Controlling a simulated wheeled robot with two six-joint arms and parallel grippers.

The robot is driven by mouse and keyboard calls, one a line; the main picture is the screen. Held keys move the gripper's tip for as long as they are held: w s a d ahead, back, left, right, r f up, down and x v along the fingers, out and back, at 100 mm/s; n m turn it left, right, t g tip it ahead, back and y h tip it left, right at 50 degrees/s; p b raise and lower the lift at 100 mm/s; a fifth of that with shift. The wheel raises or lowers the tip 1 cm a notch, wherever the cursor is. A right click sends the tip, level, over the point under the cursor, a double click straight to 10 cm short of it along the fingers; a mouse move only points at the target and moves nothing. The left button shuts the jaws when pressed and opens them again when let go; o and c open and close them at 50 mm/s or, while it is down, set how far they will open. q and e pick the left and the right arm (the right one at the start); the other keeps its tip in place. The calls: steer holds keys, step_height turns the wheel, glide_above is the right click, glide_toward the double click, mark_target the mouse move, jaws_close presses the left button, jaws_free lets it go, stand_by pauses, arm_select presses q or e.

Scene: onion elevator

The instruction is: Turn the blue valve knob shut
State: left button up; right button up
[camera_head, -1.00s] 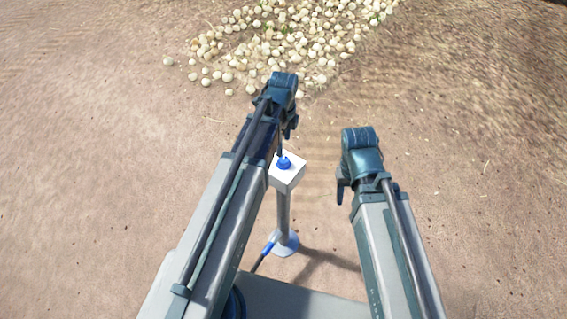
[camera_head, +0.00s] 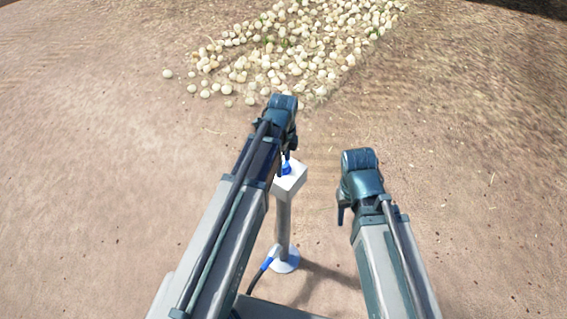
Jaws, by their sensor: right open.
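The blue valve knob (camera_head: 286,168) sits on top of a white box (camera_head: 291,183) on a grey post. The post stands upright on a round white foot (camera_head: 285,260). My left gripper (camera_head: 288,150) points down right at the knob and overlaps its upper part in the picture. I cannot tell whether its fingers touch the knob or how wide they are. My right gripper (camera_head: 341,212) is open and empty, to the right of the post and apart from it.
A pile of pale onions (camera_head: 290,50) lies on the bare dirt ground beyond the post. A hose with a blue end (camera_head: 266,264) runs from the post's foot. The ground on the right is clear.

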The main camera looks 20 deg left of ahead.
arm_select(q)
jaws_close()
steer(key=shift+n, duration=0.3)
steer(key=n, duration=0.5)
steer(key=shift+n, duration=0.3)
steer(key=n, duration=1.1)
steer(key=shift+n, duration=0.3)
steer(key=n, duration=0.5)
steer(key=shift+n, duration=0.7)
